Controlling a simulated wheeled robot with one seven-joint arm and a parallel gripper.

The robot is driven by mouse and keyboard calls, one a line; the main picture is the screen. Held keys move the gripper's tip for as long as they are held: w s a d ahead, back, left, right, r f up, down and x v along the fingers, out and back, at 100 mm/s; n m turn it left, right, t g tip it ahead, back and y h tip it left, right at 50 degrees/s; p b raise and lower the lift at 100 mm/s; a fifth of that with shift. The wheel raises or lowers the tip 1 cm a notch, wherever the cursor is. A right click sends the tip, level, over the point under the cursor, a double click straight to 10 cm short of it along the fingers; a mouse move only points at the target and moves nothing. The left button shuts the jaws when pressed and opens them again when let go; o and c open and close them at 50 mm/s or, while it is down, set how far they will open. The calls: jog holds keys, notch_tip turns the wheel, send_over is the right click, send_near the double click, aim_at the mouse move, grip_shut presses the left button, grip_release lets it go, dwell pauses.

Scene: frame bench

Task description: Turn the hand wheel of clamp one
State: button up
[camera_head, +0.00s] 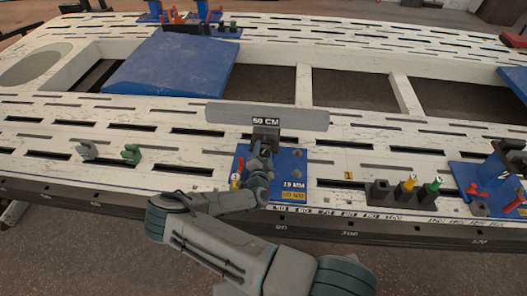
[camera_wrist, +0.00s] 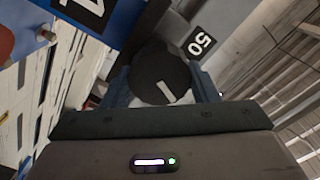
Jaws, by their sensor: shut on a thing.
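Clamp one has a blue base plate (camera_head: 290,168) on the white slotted bench, with a grey bar marked 50 CM (camera_head: 305,119) behind it. In the wrist view its blue part bears a black label with a 1 (camera_wrist: 88,8). The hand wheel (camera_wrist: 160,73) is a round black knob with a white mark, tilted in the picture. My gripper (camera_wrist: 160,88) is shut on the hand wheel, a finger on each side. In the head view my gripper (camera_head: 261,152) is over the clamp and hides the wheel.
A block with coloured pegs (camera_head: 405,190) stands to the right of the clamp. Another blue clamp (camera_head: 478,178) is farther right. A blue panel (camera_head: 172,72) lies behind.

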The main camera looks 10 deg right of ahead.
jog(key=n, duration=0.4)
jog(key=shift+n, duration=0.3)
dwell(0.5)
jog(key=o, duration=1)
jog(key=v, duration=1.4)
jog(key=shift+w+r, duration=0.1)
